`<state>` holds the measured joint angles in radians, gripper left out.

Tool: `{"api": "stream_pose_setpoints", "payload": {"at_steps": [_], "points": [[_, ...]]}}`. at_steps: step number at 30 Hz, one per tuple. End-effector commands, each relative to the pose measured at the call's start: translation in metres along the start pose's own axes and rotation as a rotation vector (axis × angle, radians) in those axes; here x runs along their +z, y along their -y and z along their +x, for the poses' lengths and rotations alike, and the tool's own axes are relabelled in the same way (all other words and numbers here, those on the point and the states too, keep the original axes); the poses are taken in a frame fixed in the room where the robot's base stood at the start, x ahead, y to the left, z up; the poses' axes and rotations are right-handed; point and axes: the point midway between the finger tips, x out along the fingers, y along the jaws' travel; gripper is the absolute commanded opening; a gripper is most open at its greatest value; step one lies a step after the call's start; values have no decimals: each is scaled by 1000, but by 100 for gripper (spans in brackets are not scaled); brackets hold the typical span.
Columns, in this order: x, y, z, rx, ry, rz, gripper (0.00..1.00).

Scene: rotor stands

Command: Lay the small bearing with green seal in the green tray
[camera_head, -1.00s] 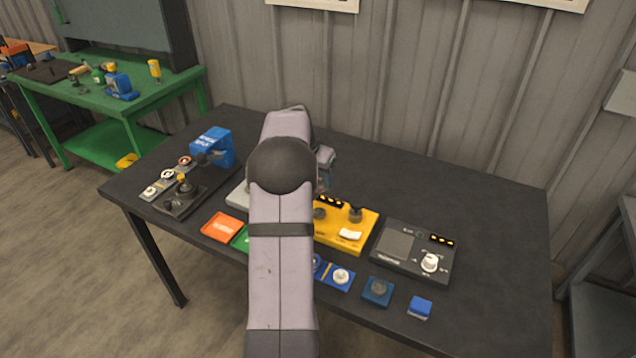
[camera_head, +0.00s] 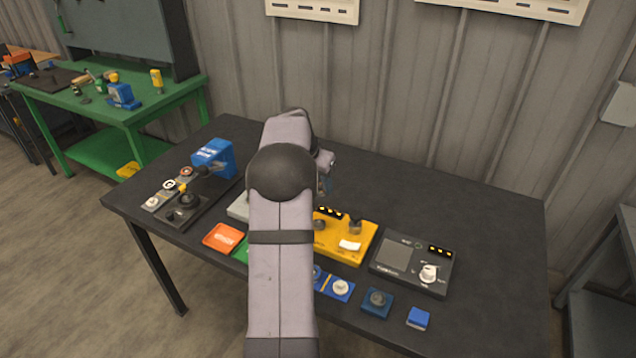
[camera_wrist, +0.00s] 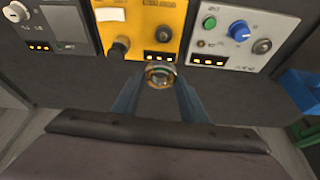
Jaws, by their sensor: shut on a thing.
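In the wrist view my gripper (camera_wrist: 160,83) has its two blue fingers closed on a small round bearing (camera_wrist: 160,75), held at the fingertips above the dark tabletop. The bearing shows a metallic ring with a brownish and faintly greenish face; its seal is too small to make out clearly. The green tray (camera_head: 241,252) shows only as a narrow strip at the left edge of my arm, beside the orange tray (camera_head: 222,237). The rest of it is hidden.
A yellow unit (camera_head: 341,247) and a black panel (camera_head: 398,277) stand right of my arm. A grey panel (camera_wrist: 230,35) shows in the wrist view. A rotor stand (camera_head: 187,208) and a blue box (camera_head: 214,158) are at the left. The table's back right is clear.

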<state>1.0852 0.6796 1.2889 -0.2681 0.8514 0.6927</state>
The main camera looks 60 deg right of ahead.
Motion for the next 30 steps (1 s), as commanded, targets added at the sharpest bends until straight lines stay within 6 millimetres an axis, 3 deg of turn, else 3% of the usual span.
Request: {"api": "stream_pose_setpoints", "payload": {"at_steps": [7, 15, 20, 24, 30], "points": [[6, 12, 1, -9, -1, -20, 11], [27, 64, -20, -48, -4, -110, 11], [65, 94, -32, -77, -1, -186, 11], [110, 110, -34, -101, 1, -247, 11], [165, 114, -24, -144, 2, -354, 11]]}}
